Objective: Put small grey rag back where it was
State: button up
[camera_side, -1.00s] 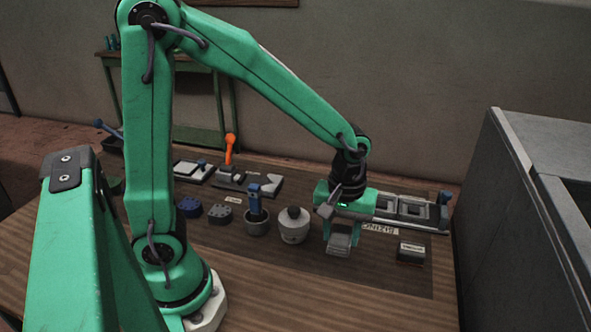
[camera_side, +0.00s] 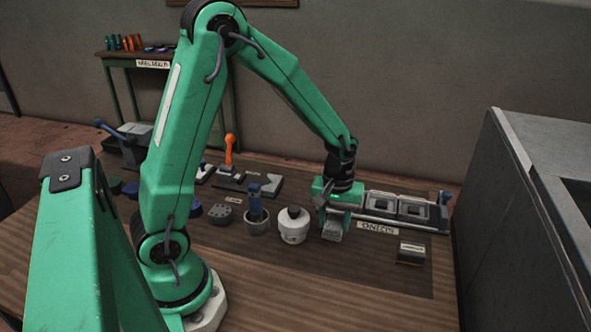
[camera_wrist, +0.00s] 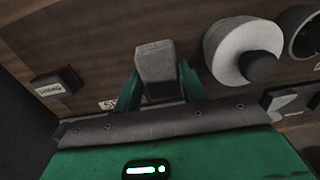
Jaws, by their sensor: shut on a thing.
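My gripper (camera_side: 335,212) is shut on the small grey rag (camera_side: 333,231), a light grey piece that hangs down between the fingers. In the wrist view the rag (camera_wrist: 156,66) sticks out between my green fingertips (camera_wrist: 158,88). The rag is over the dark mat, just right of the white pot with a dark knob (camera_side: 293,225). I cannot tell whether its lower end touches the mat.
Left of the white pot stands a cup with a blue-handled tool (camera_side: 256,216). A grey rail with two square frames (camera_side: 412,208) lies behind to the right, with a label (camera_side: 377,227) before it. A small dark labelled block (camera_side: 411,253) sits front right. The front mat is clear.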

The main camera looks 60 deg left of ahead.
aim_at(333, 232)
jog(key=shift+f, duration=1.95)
jog(key=shift+f, duration=0.1)
jog(key=o, duration=0.9)
jog(key=shift+o, duration=0.2)
notch_tip(333, 232, up, 12)
jog(key=shift+f, duration=0.2)
jog(key=shift+r, duration=0.35)
